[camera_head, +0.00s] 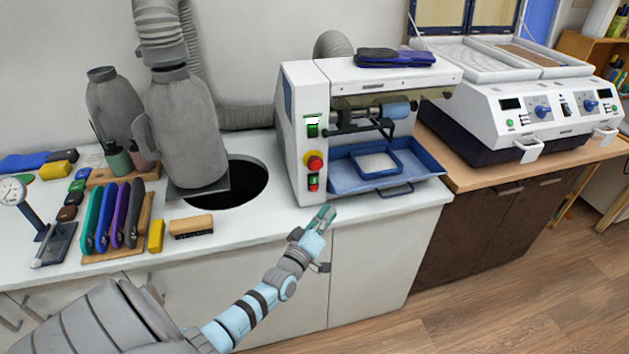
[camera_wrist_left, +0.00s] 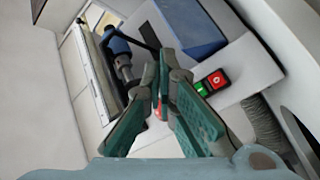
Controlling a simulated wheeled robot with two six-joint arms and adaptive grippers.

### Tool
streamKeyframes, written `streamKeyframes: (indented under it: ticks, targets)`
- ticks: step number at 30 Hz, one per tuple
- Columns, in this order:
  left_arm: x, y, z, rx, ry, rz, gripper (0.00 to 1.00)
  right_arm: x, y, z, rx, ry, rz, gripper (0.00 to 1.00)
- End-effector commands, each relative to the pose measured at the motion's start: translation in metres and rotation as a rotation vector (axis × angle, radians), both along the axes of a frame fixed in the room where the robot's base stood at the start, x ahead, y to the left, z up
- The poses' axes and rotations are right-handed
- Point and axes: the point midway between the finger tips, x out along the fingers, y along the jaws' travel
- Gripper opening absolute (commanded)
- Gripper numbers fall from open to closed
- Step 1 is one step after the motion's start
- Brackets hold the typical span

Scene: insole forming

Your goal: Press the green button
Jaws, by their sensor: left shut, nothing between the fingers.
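My left gripper (camera_head: 326,212) is shut and empty, its teal fingers pointing up in front of the white machine, right of and below its button panel. Its fingers (camera_wrist_left: 162,72) also fill the middle of the left wrist view. On the panel, a small green button (camera_head: 314,178) sits just above a red one (camera_head: 314,188). In the left wrist view the green button (camera_wrist_left: 199,88) and red button (camera_wrist_left: 217,79) lie to the right of the fingers, apart from them in the picture. My right gripper is out of view.
A red emergency stop (camera_head: 314,160) on a yellow base sits above the button pair; the fingers partly hide it in the left wrist view. A blue tray (camera_head: 346,181) projects from the machine (camera_head: 290,130). A round hole (camera_head: 252,190) opens in the white counter to the left.

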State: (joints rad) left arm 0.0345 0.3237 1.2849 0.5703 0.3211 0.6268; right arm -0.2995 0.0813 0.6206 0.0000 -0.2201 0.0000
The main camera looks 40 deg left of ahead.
Motion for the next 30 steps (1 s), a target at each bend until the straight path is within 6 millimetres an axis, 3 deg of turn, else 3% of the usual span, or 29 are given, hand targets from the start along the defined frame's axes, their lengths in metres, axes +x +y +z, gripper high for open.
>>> streamKeyframes:
  ticks: [11,30]
  targets:
    - [0.003,0.004,-0.003,0.002,0.003,0.000,0.00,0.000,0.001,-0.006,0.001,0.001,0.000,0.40]
    - [0.047,0.068,-0.006,0.003,0.005,0.000,0.00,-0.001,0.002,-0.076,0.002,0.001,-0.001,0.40]
